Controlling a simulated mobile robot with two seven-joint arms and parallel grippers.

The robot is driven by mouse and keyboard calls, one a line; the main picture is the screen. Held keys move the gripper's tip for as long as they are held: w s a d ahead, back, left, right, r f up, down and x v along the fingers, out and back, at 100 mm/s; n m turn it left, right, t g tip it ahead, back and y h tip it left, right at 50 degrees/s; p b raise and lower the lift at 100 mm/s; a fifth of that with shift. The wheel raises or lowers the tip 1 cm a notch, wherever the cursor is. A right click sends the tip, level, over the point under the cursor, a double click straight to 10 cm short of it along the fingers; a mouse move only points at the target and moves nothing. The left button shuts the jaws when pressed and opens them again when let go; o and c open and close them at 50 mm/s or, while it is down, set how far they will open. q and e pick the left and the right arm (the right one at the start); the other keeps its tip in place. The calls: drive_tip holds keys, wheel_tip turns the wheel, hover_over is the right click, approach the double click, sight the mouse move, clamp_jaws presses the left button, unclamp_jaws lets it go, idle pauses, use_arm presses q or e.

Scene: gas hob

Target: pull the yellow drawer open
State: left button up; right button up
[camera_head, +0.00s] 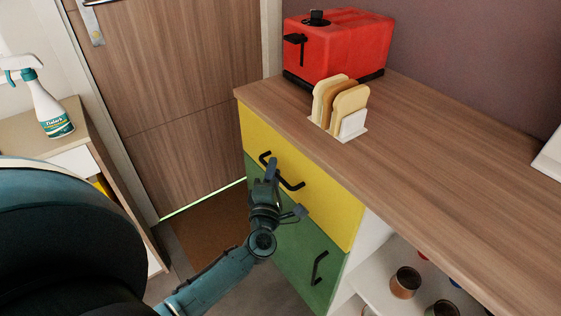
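The yellow drawer (325,200) is the top front of the wooden-topped cabinet, and it looks shut, flush with the green front below. Its black bar handle (291,185) runs along the front and is partly hidden by my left gripper. My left gripper (286,187) is at the drawer front, with its fingers spread apart. One finger overlaps the handle in the picture and the other shows lower right of it. I cannot tell whether either finger touches the handle. My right gripper is not in view.
A green front (309,250) with its own black handle lies below. On the worktop (440,150) stand a red toaster (345,48) and a rack of bread slices (340,100). Open shelves with jars (405,283) are at right. A spray bottle (48,105) stands at left.

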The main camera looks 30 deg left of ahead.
use_arm(q)
drive_tip(key=shift+w+a, duration=0.1)
drive_tip(key=shift+w, duration=0.1)
drive_tip(key=shift+r, duration=0.1)
drive_tip(key=shift+c, duration=0.5)
clamp_jaws()
